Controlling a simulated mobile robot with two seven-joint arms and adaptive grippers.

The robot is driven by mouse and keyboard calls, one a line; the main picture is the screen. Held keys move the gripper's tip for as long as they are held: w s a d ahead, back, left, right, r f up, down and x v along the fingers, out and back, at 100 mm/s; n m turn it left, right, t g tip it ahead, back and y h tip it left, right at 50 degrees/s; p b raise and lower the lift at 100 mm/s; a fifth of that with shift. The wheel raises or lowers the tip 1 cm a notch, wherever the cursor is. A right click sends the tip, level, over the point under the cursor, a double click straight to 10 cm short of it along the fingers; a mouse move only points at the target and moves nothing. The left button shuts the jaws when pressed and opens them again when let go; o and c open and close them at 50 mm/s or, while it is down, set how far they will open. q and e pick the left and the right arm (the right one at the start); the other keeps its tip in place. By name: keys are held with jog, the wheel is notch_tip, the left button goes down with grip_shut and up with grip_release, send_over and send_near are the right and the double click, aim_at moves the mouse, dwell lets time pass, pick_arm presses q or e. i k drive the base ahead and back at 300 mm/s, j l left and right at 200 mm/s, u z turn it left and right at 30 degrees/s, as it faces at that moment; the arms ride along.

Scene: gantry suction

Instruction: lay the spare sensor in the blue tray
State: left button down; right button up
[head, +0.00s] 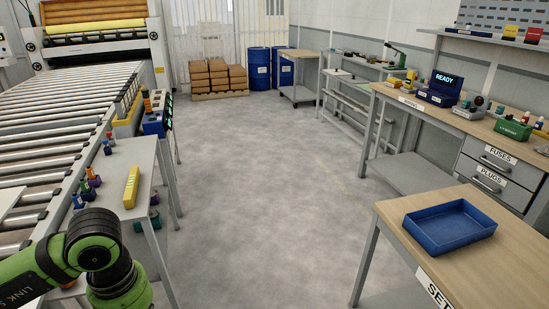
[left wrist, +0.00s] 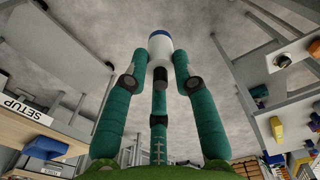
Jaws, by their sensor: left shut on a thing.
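The blue tray (head: 450,243) lies empty on the wooden SETUP table at the right of the head view. A blue shape on the SETUP table in the left wrist view (left wrist: 45,146) looks like the same tray. In the left wrist view my left gripper (left wrist: 160,78) is shut on a white cylinder with a blue end and a dark part, which I take as the spare sensor (left wrist: 160,45). It is held off the floor, apart from the tables. The head view shows only my left arm at lower left, its fingers out of frame. My right gripper is in neither view.
A grey bench (head: 150,205) at left bears a yellow block (head: 131,187) and several small coloured parts, beside a roller conveyor (head: 60,120). A long workbench (head: 400,100) with devices stands behind the SETUP table (head: 500,262). The floor between is clear.

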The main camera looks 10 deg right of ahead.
aim_at(428, 228)
jog(key=i+z, duration=0.1)
jog(key=z, duration=0.35)
jog(key=i+z, duration=0.1)
jog(key=z, duration=0.3)
jog(key=i+z, duration=0.1)
jog(key=z, duration=0.35)
jog(key=i+z, duration=0.1)
jog(key=z, duration=0.3)
jog(key=i+j+z, duration=0.9)
jog(key=j, duration=0.25)
jog(key=k+l, duration=0.05)
jog(key=k, duration=0.05)
